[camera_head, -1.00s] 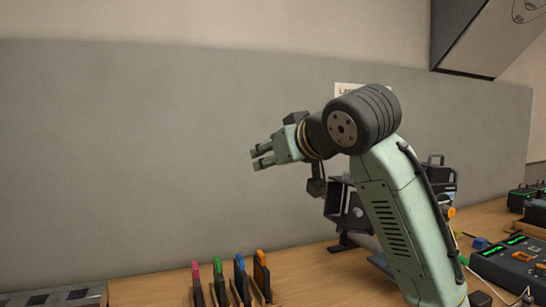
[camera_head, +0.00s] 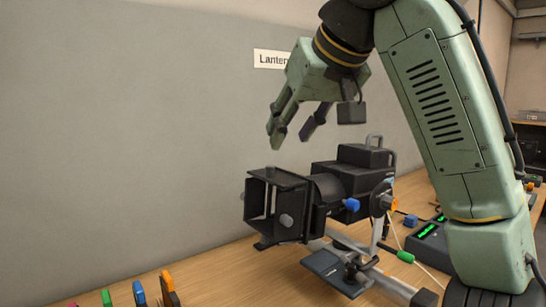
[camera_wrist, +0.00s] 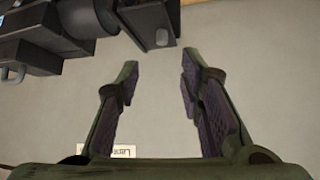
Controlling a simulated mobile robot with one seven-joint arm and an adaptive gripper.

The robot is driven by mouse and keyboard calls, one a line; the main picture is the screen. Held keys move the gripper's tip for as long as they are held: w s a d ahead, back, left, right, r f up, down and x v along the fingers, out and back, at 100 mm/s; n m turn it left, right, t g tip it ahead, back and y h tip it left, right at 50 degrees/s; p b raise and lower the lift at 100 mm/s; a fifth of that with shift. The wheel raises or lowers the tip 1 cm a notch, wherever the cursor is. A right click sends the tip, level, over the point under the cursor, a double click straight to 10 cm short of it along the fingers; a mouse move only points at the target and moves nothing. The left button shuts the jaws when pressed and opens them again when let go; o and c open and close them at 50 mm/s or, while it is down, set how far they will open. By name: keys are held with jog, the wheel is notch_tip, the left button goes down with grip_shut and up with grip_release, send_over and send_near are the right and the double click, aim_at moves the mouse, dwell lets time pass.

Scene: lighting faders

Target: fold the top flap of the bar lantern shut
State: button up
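The black bar lantern (camera_head: 335,180) stands on a stand on the wooden table. Its flaps form a box-like frame at its left end. The top flap (camera_head: 278,176) sticks out forward along the upper edge, open. Grey knobs show on the flaps. My gripper (camera_head: 293,135) is above the lantern's front end, pointing down, with its fingers apart and nothing between them. It is clear of the flap. In the wrist view my gripper (camera_wrist: 158,62) is also open and empty. Part of the lantern (camera_wrist: 60,35) shows at the upper left there, with a grey knob near the fingertips.
A wall label (camera_head: 270,59) is behind my gripper. Coloured-handled items, including a blue one (camera_head: 139,292), stand at the lower left. A control box (camera_head: 432,240) with green displays and cables lies to the right.

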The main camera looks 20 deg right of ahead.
aim_at(271, 166)
jog(key=p+x, duration=0.2)
jog(key=x, duration=0.8)
jog(key=shift+a, duration=0.1)
grip_shut()
